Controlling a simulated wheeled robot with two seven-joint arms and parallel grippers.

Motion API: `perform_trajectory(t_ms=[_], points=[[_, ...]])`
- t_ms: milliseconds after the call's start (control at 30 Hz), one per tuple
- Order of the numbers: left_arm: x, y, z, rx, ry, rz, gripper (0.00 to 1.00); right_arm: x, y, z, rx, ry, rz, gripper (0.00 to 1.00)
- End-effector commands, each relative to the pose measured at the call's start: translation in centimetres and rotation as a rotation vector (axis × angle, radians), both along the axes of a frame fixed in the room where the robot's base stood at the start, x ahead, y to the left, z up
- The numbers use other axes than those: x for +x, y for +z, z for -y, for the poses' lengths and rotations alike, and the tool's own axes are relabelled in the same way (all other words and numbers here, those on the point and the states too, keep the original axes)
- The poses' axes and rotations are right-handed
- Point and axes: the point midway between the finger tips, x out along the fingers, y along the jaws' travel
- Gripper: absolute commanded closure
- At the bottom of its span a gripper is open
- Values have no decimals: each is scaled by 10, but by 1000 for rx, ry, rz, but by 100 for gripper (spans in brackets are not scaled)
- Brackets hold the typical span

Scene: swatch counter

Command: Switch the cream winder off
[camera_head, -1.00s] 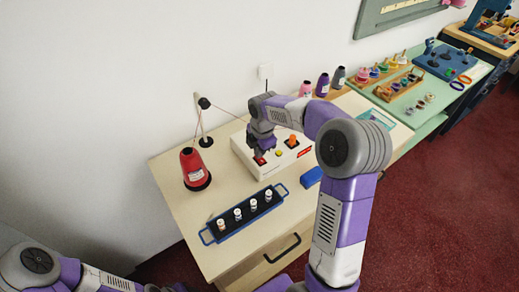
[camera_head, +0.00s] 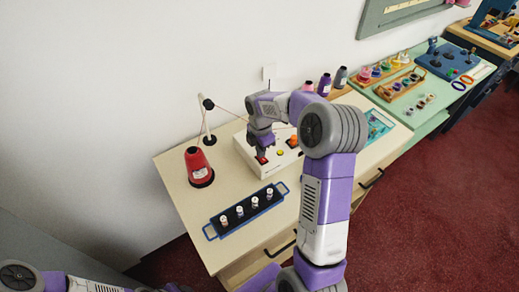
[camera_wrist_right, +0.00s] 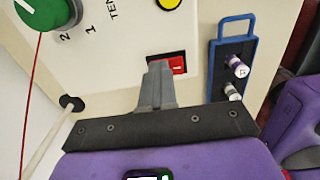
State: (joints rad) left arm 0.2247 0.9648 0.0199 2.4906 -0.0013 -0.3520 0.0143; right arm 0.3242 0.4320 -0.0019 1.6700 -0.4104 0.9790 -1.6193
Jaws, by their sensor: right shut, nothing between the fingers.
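The cream winder (camera_head: 246,153) is a low box on the wooden counter, with a yellow button (camera_head: 281,151) and an orange control (camera_head: 293,141) on top. Its red rocker switch (camera_wrist_right: 179,66) sits in a dark slot in the right wrist view; it also shows at the fingertips in the head view (camera_head: 262,159). My right gripper (camera_wrist_right: 157,68) is shut and empty, its tips at the left part of the switch and covering some of it. I cannot tell if they touch it. My left gripper is out of view; only left arm links show.
A red thread cone (camera_head: 197,167) and a thread guide post (camera_head: 208,122) stand left of the winder. A blue rack (camera_head: 234,227) with several small spools lies in front. More cones (camera_head: 324,84) stand behind. A green knob (camera_wrist_right: 43,10) shows on the panel.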

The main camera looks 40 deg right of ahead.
Motion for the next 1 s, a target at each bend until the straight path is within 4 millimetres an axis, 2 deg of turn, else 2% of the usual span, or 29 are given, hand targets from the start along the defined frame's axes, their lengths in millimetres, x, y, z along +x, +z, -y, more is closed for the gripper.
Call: perform_trajectory(t_ms=[33,200,567,1000], points=[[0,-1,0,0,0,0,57,-10,-9,-3,10,2,-33,100],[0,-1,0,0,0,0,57,-18,-9,-3,9,1,-39,100],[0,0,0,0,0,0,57,-19,-5,-1,7,0,-39,100],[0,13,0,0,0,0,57,-10,66,-3,3,0,-10,100]])
